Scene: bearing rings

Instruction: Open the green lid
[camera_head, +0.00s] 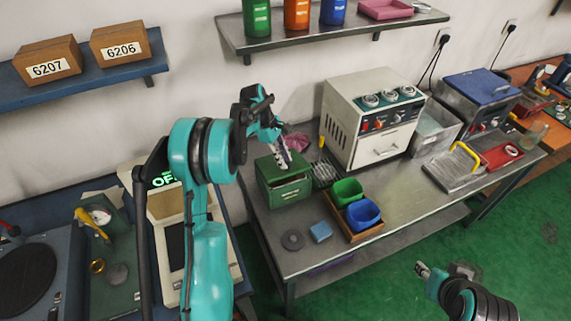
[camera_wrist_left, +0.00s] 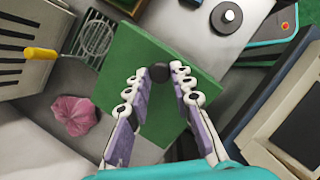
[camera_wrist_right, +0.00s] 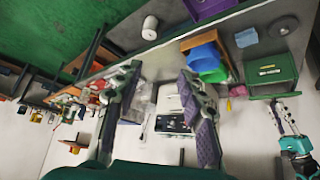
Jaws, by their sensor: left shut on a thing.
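The green box with its green lid (camera_head: 283,167) stands on the left part of the metal workbench. In the head view my left gripper (camera_head: 284,163) reaches down onto the lid and hides the knob. The green box (camera_wrist_right: 268,70) also shows in the right wrist view, near my left gripper. My right gripper (camera_wrist_right: 160,72) is open and empty, away from the box, off the bench's front edge.
Green and blue bins (camera_head: 347,191) stand in a wooden tray right of the box. A white oven-like machine (camera_head: 372,118) stands behind right. A wire basket tool (camera_wrist_left: 97,38) lies beside the box.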

